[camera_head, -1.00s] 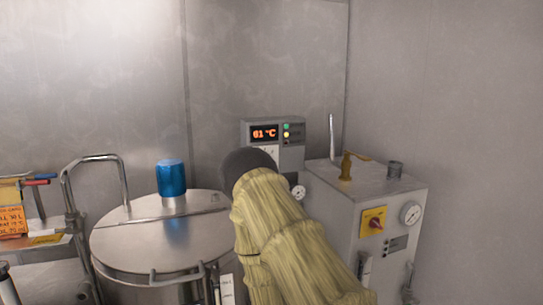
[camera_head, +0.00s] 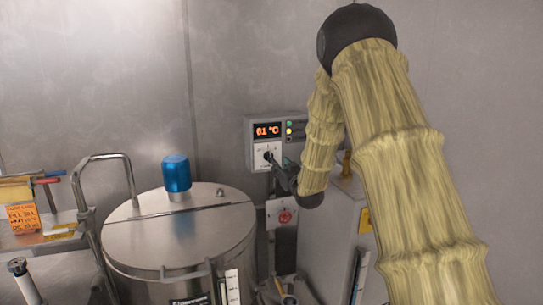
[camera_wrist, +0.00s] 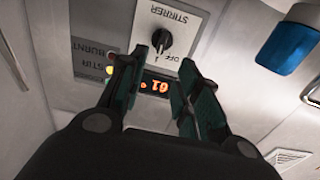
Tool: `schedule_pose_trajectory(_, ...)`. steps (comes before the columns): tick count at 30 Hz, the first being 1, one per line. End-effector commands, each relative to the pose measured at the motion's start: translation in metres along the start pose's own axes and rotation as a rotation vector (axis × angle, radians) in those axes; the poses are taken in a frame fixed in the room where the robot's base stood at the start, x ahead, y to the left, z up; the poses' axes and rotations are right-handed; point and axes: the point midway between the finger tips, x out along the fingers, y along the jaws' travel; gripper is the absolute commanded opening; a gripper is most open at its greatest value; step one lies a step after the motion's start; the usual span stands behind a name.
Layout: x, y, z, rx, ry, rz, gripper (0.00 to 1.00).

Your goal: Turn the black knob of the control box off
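The grey control box (camera_head: 294,129) is on the back wall, with a lit orange display reading 61 °C. The black knob (camera_head: 268,156) is on its white plate, below the display. In the wrist view the box appears upside down; the knob (camera_wrist: 162,40) sits between the labels STIRRER and OFF. I cannot clearly tell which mark it points to. My gripper (camera_wrist: 161,65) is open and empty, its two dark green fingers apart and pointing toward the knob. The knob shows just beyond the gap between the fingertips, apparently untouched. In the head view my gripper (camera_head: 277,168) is small, close to the knob.
A steel tank (camera_head: 185,238) with a blue cap (camera_head: 176,173) stands left of and below the box. A grey cabinet (camera_head: 337,215) is at the right, partly hidden by my arm. A shelf with an orange-labelled box (camera_head: 22,217) is at far left. Indicator lights (camera_head: 289,130) sit beside the display.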

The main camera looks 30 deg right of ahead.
Motion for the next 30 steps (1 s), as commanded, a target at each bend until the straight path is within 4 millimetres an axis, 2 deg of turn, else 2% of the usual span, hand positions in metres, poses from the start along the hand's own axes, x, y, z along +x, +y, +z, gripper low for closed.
schedule_pose_trajectory(5,0.015,0.000,-0.002,-0.002,0.000,0.000,0.33)
schedule_pose_trajectory(21,0.086,0.000,-0.002,-0.002,0.000,0.000,0.33)
schedule_pose_trajectory(30,0.105,0.000,0.000,-0.001,-0.001,0.000,0.33)
